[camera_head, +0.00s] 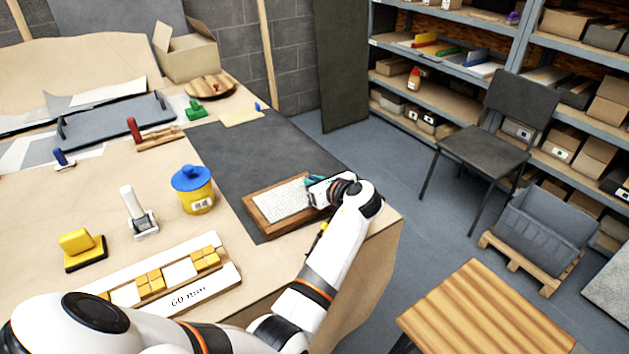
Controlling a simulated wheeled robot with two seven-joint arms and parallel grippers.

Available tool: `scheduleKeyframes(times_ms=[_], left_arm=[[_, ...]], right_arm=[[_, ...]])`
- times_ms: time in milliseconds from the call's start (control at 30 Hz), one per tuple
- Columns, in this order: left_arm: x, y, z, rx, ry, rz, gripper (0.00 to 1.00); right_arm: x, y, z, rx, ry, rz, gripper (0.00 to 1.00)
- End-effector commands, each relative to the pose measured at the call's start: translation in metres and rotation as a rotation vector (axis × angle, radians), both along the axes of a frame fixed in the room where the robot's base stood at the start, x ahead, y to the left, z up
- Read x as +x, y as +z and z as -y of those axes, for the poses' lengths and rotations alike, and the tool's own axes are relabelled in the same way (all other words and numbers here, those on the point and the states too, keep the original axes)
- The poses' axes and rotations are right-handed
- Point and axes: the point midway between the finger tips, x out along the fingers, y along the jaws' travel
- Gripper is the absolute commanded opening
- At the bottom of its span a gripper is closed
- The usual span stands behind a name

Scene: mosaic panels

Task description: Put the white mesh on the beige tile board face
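A wooden-framed board (263,222) lies on the dark mat near the table's right edge. A white, finely gridded sheet, which looks like the white mesh (282,199), lies flat inside the frame and covers most of its face. Beige tiles cannot be made out under it. My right gripper is not in view.
The dark mat (250,150) is clear behind the board. A yellow pot with a blue lid (193,190), a white-handled tool (139,215), a yellow block tool (82,250) and a tray of yellow and white tiles (180,272) stand to the left.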

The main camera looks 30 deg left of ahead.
Motion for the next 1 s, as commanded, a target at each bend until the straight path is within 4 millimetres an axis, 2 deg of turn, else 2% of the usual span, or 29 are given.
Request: scheduleKeyframes(times_ms=[67, 400, 800, 1000], left_arm=[[0.000, 0.000, 0.000, 0.000, 0.000, 0.000, 0.28], [0.000, 0.003, 0.001, -0.001, 0.000, 0.002, 0.28], [-0.022, 0.026, 0.054, -0.002, 0.000, 0.002, 0.28], [-0.027, 0.032, 0.064, 0.000, 0.000, 0.000, 0.28]], right_arm=[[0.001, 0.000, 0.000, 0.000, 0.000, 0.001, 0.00], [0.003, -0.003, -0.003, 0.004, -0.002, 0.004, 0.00], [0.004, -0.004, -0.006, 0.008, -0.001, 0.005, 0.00], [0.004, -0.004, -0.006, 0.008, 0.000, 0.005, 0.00]])
